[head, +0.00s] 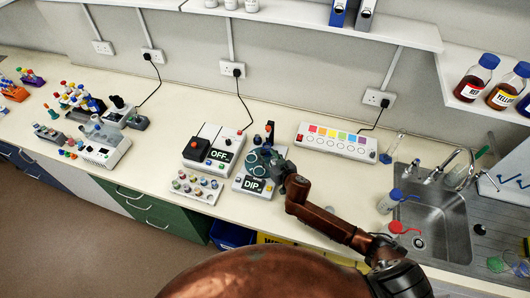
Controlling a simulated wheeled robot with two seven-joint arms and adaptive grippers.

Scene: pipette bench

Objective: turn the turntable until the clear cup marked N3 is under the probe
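The turntable (256,163) is a dark grey-green disc on a pale unit with a black "DIP" label (254,185), at the middle of the bench in the head view. Round cup places show on the disc. I cannot make out the N3 marking or tell which cup is the clear one. My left gripper is out of view.
Left of the turntable is a box labelled "OFF" (219,155), with a rack of small coloured caps (195,186) in front. A white panel with coloured squares (337,140) stands behind right. A sink (438,222) and bottles lie right. Bare bench (160,130) shows left.

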